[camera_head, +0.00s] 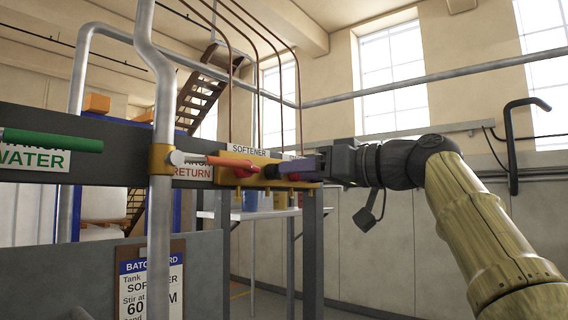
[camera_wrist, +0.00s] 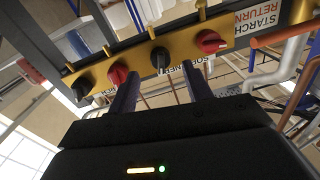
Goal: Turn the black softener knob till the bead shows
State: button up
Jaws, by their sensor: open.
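The black softener knob (camera_wrist: 160,58) sits on a yellow valve plate (camera_wrist: 140,50) in the wrist view, between a red knob on each side. The SOFTENER label shows upside down beside it, and also in the camera_head view (camera_head: 248,151). My gripper (camera_wrist: 162,72) is open, with its two fingers pointing at the plate, one on each side of the black knob. I cannot tell whether they touch it. In the camera_head view my gripper (camera_head: 285,168) is close in front of the plate and hides part of the knob (camera_head: 270,171). No bead can be made out.
Red knobs (camera_wrist: 118,75) (camera_wrist: 210,42) and another black knob (camera_wrist: 82,88) flank it closely. An orange lever (camera_head: 225,161) and a vertical grey pipe (camera_head: 160,220) stand left of the plate. A green WATER handle (camera_head: 55,140) is farther left. A batch card (camera_head: 150,280) hangs below.

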aim_at(276, 171)
jog(key=p+x, duration=0.1)
jog(key=x, duration=0.3)
jog(key=shift+a, duration=0.1)
jog(key=c, duration=1)
